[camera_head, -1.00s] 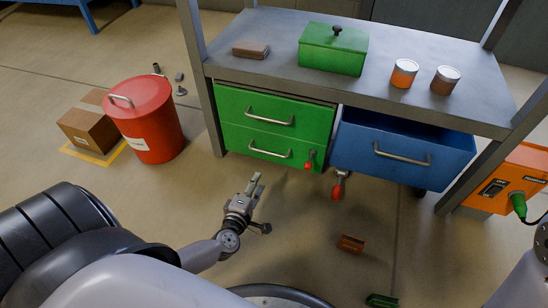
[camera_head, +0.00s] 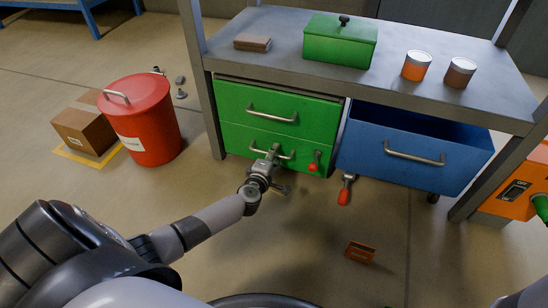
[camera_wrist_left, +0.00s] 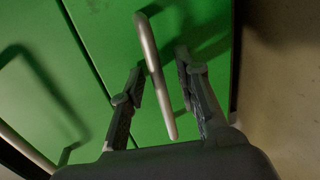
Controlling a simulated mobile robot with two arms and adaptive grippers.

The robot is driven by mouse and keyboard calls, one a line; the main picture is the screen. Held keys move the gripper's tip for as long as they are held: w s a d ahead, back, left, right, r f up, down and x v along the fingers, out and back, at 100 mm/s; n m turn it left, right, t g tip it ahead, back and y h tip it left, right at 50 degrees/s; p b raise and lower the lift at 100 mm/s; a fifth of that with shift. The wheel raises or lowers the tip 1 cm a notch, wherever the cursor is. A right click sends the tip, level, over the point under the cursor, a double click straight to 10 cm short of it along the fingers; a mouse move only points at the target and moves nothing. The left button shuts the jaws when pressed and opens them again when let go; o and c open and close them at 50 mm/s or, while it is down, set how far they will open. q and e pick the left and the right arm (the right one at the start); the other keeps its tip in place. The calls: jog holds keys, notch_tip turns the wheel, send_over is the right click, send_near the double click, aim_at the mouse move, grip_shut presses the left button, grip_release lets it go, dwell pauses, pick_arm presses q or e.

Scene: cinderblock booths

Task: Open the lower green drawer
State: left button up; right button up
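The lower green drawer (camera_head: 235,143) is shut, beneath the upper green drawer (camera_head: 233,104), which is also shut. Its bar handle (camera_head: 288,156) is partly covered by my left gripper (camera_head: 272,155) in the head view. In the left wrist view the handle (camera_wrist_left: 153,62) runs between the two open fingers of my left gripper (camera_wrist_left: 160,75). A gap shows on both sides of the bar, so the fingers are not closed on it. My right gripper is in neither view.
A blue drawer (camera_head: 362,160) stands open on the right. Red-handled tools (camera_head: 344,194) hang beside the green drawers. A red bin (camera_head: 152,132) and a cardboard box (camera_head: 82,133) stand left.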

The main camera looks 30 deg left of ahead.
pick_arm(q)
jog(key=shift+c, duration=0.4)
grip_shut()
dwell(0.5)
